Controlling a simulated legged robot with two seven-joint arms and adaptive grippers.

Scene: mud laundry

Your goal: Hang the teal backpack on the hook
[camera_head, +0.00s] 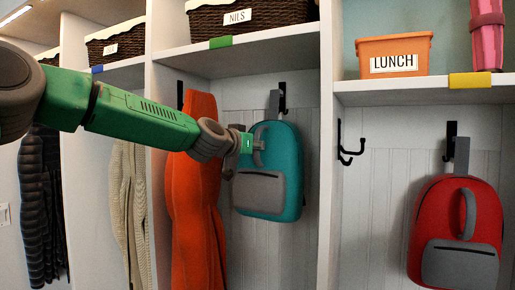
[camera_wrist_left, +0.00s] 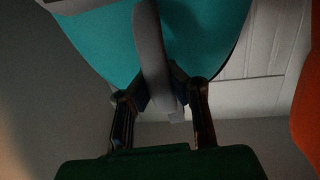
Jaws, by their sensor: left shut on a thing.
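The teal backpack (camera_head: 285,165) with a grey front pocket is against the back wall of the middle cubby, upright. Its grey top loop (camera_head: 273,104) is beside a dark hook (camera_head: 283,97); I cannot tell whether the loop is over it. My left gripper (camera_head: 252,146) is at the backpack's left side, shut on its grey strap. In the left wrist view the strap (camera_wrist_left: 150,50) runs between the fingers of the gripper (camera_wrist_left: 162,100), with the teal backpack (camera_wrist_left: 205,35) behind. My right gripper is not in view.
An orange garment (camera_head: 196,195) hangs just left of the backpack. A white divider (camera_head: 327,150) stands to its right, with a shelf (camera_head: 240,54) above. A red backpack (camera_head: 458,225) hangs in the right cubby, where another dark hook (camera_head: 350,148) is empty.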

